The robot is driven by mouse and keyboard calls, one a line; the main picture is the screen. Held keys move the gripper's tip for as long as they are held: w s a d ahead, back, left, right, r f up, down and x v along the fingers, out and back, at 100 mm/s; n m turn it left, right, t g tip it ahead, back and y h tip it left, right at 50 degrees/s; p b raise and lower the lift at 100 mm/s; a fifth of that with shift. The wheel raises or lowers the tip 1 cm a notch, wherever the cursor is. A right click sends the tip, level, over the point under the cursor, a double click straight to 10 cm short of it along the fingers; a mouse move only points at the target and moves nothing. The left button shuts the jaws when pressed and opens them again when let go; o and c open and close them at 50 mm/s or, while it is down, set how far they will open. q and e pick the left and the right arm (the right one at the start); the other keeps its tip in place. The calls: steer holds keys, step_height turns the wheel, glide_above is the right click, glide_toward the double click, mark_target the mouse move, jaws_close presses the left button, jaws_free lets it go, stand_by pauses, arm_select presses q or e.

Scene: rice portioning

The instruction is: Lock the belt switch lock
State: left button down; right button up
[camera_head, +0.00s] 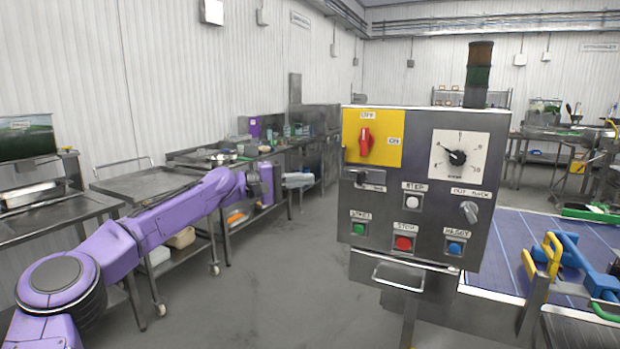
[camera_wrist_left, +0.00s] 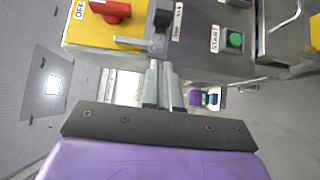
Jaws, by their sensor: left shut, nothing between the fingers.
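The control box (camera_head: 420,125) stands right of centre in the head view. Its yellow plate (camera_head: 386,155) carries a red rotary switch (camera_head: 365,141) with OFF and ON labels. Below the plate is a small dark lock switch (camera_head: 360,178) with a metal piece at its left; the dark knob (camera_wrist_left: 161,18) and a silver bar (camera_wrist_left: 133,42) show in the left wrist view. My left gripper (camera_head: 298,180) is shut and empty, left of the box and apart from it, pointing toward it. Its fingers (camera_wrist_left: 158,88) show together in the wrist view. My right gripper is not in view.
The box front also has a dial (camera_head: 457,157) and green, red, blue and white buttons. A metal handle (camera_head: 398,278) juts out below. The blue conveyor belt (camera_head: 505,240) lies behind at right. Steel tables (camera_head: 150,188) line the left wall; open floor lies between.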

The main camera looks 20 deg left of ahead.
mark_target(358, 181)
arm_select(q)
steer(key=w+d+p, duration=0.1)
steer(key=d, duration=0.2)
steer(key=w+d+p, duration=0.1)
steer(key=w+d, duration=0.1)
steer(key=d, duration=0.1)
steer(key=w+d+p, duration=0.1)
steer(key=d, duration=0.1)
steer(key=shift+w+d, duration=0.2)
steer(key=shift+d, duration=0.2)
steer(key=d+b, duration=0.1)
steer(key=d, duration=0.3)
steer(key=shift+s+d, duration=0.1)
steer(key=shift+s, duration=0.05)
